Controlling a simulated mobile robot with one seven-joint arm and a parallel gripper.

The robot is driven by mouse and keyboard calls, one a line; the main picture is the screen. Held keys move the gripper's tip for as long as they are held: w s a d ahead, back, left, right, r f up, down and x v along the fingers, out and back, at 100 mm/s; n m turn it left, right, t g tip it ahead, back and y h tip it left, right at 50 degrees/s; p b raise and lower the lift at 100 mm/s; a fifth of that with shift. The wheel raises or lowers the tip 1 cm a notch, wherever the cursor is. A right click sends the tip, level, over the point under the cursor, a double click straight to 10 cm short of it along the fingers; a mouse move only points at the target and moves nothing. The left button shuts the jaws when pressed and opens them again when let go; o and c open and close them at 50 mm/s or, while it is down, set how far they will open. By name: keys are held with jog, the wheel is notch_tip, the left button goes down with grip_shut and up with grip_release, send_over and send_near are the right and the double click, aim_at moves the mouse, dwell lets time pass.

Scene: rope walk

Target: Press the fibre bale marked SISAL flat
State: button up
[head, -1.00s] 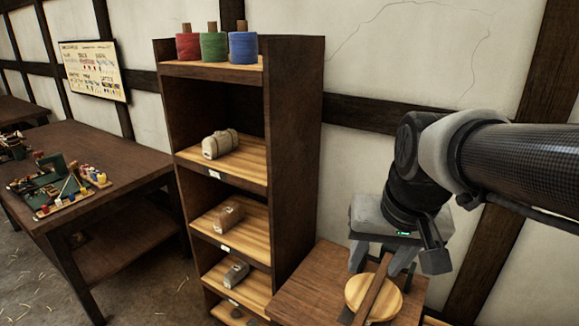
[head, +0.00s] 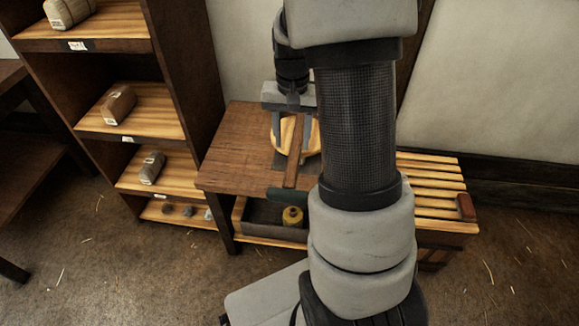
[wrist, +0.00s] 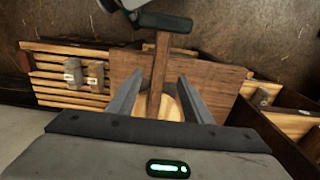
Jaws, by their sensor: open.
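A press stands on a wooden table (head: 235,150). It has a round pale wooden plate (head: 314,140), which also shows in the wrist view (wrist: 172,108), and a wooden lever (head: 297,160) with a dark green crossbar handle (wrist: 165,21). My gripper (head: 291,152) is open above the plate, fingers on either side of the lever in the wrist view (wrist: 157,80). I cannot tell whether it touches the lever. Two small labelled bales (wrist: 73,73) (wrist: 96,74) lie on a slatted bench. No label is readable, so I cannot tell which is SISAL. No bale shows under the plate.
A dark shelf unit (head: 185,60) at left holds a cream bale (head: 70,12), a brown bale (head: 118,105) and a grey bale (head: 152,167). The slatted bench (head: 430,190) stands right, partly behind my arm.

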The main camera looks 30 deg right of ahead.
aim_at(292, 167)
notch_tip(292, 167, down, 12)
jog(key=shift+r+b, duration=0.25)
jog(key=shift+b, duration=1)
